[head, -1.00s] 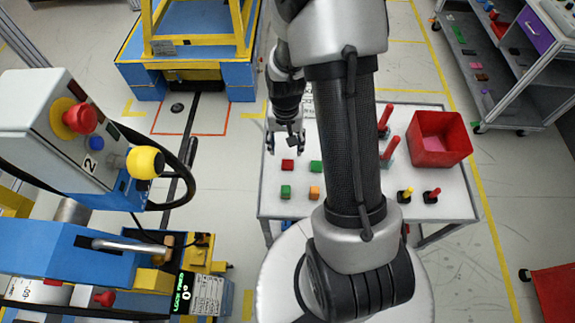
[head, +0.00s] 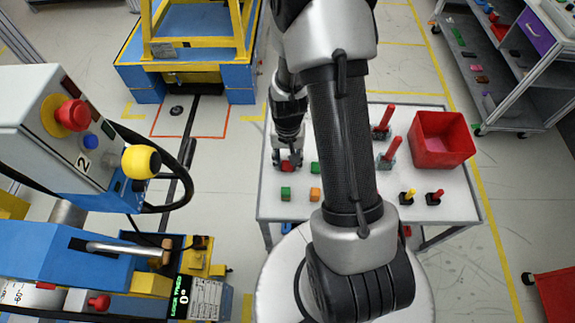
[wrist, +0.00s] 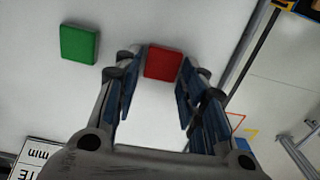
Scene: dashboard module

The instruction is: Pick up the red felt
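The red felt (head: 286,167) is a small red square block on the white table, partly covered by my gripper (head: 288,161) in the head view. In the wrist view the red felt (wrist: 164,63) lies just at the fingertips, between the two fingers of my gripper (wrist: 162,72). The fingers are open, with a gap on each side of the felt. I cannot tell the exact height of the fingertips above the table.
A green block (wrist: 79,44) lies left of the felt in the wrist view. A red bin (head: 441,140) and red-handled tools (head: 390,152) stand at the table's right.

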